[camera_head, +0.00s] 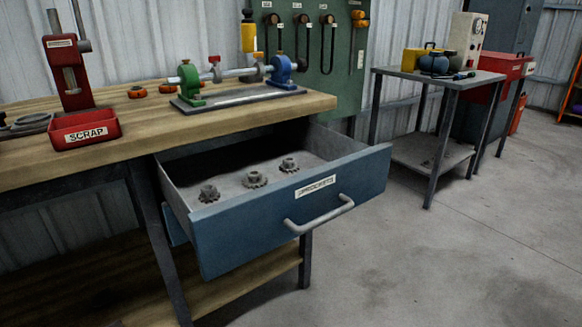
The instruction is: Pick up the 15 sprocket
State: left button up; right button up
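Three grey toothed sprockets lie in a row in an open blue drawer (245,228) under the workbench: a left one (209,193), a middle one (253,179) and a right one (289,164). They look much alike. Any tooth numbers on them are too small to read, so I cannot tell which is the 15 sprocket. The drawer front bears a label, hard to read, and a curved grey handle (320,214). Neither of my grippers is in view.
The wooden bench (120,135) holds a red SCRAP bin (86,129), a red press (68,75) and a shaft fixture with green and blue supports (238,80). A side table (440,79) stands back right. The floor right of the drawer is clear.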

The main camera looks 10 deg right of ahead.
aim_at(255, 179)
jog(key=k, duration=1)
